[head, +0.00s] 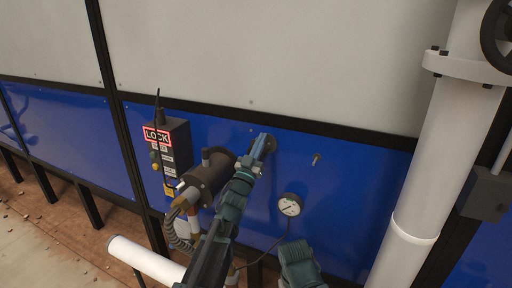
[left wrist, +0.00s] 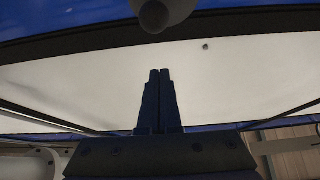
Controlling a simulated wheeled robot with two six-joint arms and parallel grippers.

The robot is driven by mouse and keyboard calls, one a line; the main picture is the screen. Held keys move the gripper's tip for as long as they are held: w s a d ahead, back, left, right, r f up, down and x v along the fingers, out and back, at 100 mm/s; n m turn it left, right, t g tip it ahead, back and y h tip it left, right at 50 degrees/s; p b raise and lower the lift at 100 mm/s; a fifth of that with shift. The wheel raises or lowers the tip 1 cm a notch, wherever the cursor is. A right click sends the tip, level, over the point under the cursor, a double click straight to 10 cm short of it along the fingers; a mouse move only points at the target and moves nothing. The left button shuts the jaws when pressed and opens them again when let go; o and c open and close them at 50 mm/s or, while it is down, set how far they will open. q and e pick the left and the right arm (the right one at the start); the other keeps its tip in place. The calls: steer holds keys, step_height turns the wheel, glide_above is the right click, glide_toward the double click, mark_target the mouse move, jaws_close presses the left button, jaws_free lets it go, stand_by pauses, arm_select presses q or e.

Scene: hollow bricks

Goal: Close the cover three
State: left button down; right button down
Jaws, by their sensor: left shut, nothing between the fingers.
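I see no marking that says which part is cover three. A dark, thick cylindrical fitting (head: 208,174) sticks out from the blue panel, with cables below it. In the left wrist view the shut fingers (left wrist: 159,75) point up toward a dark rounded part (left wrist: 153,14), with a visible gap in the picture. No right gripper fingers show.
A dark control box with a LOCK label (head: 157,135) hangs left of the fitting. A round gauge (head: 289,205) and a small peg (head: 316,159) are on the right. A thick white pipe (head: 422,165) stands at far right. A white pipe end (head: 140,258) lies low left.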

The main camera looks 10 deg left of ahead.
arm_select(q)
steer(key=f+b, duration=0.1)
steer(key=w+f+b, duration=0.1)
steer(key=f+b, duration=0.1)
steer(key=b, duration=0.1)
steer(key=shift+w+d+f, duration=0.25)
steer(key=shift+w, duration=0.15)
